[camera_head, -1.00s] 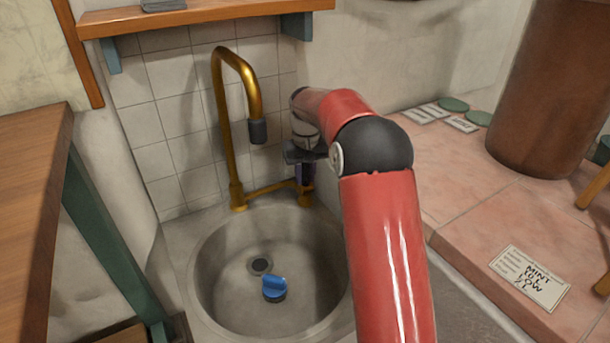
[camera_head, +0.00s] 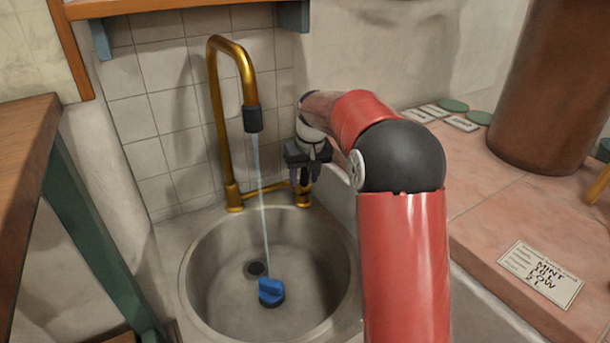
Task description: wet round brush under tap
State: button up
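The brass tap (camera_head: 219,120) arches over the round grey sink (camera_head: 205,290), and a thin stream of water (camera_head: 262,190) falls from its dark spout. A blue object (camera_head: 271,291), perhaps the round brush, lies in the basin near the drain, where the stream comes down; its bristles cannot be made out. My gripper (camera_head: 303,182) is at the right end of the tap's base, pointing down beside the brass fitting there. Its fingers are small and dark, and I cannot tell whether they are open or shut on the fitting.
A wooden table (camera_head: 28,180) with a green leg stands at the left. A wooden shelf (camera_head: 150,8) hangs above the tap.

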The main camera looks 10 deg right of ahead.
jog(key=p+v, duration=0.1)
jog(key=v, duration=0.6)
jog(key=shift+r, duration=0.45)
jog(key=shift+s, duration=0.15)
